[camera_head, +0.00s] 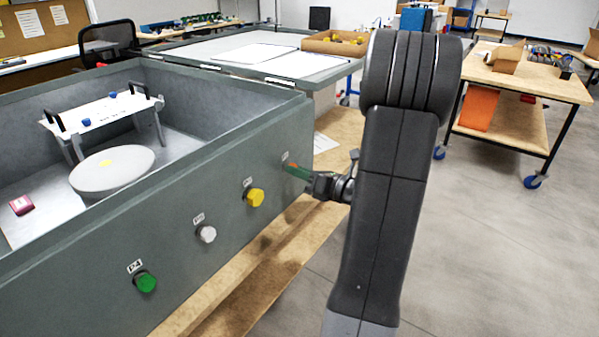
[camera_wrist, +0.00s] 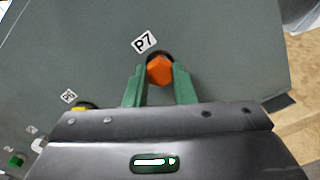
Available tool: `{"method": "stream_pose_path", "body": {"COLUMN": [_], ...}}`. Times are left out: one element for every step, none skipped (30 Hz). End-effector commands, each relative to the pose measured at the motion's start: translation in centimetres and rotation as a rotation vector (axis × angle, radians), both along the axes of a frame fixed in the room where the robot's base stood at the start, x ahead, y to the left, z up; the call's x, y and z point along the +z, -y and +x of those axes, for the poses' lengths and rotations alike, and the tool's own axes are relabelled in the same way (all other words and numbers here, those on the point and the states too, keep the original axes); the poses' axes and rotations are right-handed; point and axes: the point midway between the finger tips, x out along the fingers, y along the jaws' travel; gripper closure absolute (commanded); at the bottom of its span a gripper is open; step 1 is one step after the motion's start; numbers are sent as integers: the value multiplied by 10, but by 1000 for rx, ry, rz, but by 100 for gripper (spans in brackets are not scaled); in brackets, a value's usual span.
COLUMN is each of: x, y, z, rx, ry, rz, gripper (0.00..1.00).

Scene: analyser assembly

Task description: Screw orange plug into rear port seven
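The orange plug (camera_wrist: 160,71) shows in the wrist view as a hexagonal head at the dark round port under the P7 label (camera_wrist: 144,42). My gripper (camera_wrist: 160,87) has its two green fingers on either side of the plug's head. A narrow gap seems to show at the fingers' inner sides, so I cannot tell whether they touch the plug. In the head view, my gripper (camera_head: 298,172) reaches the right end of the grey case wall (camera_head: 230,215), and a bit of orange shows at the fingertips. The plug's depth in the port is hidden.
Along the same wall sit a yellow plug (camera_head: 255,197), a white plug (camera_head: 207,233) and a green plug (camera_head: 146,281). Inside the open case are a white bracket plate (camera_head: 100,112) and a grey disc (camera_head: 112,168). A wooden ledge (camera_head: 265,270) runs below; open floor lies right.

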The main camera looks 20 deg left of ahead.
Motion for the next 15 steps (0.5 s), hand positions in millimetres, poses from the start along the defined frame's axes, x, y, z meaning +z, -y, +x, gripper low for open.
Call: {"method": "stream_pose_path", "body": {"x": [0, 0, 0, 0, 0, 0, 0, 0, 1, 2, 3, 4, 5, 5, 5], "y": [0, 0, 0, 0, 0, 0, 0, 0, 0, 0, 0, 0, 0, 0, 0], "z": [0, 0, 0, 0, 0, 0, 0, 0, 0, 0, 0, 0, 0, 0, 0], "rx": [0, 0, 0, 0, 0, 0, 0, 0, 0, 0, -1, -1, -1, -1, -1], "ry": [0, 0, 0, 0, 0, 0, -1, -3, -9, -18, -29, -47, -62, -78, -99], "rz": [0, 0, 0, 0, 0, 0, 0, 1, 3, 6, 10, 17, 22, 28, 35], "gripper": [100, 81, 89, 95, 100, 100, 100, 100, 100, 100, 100, 100, 100, 100, 100]}}
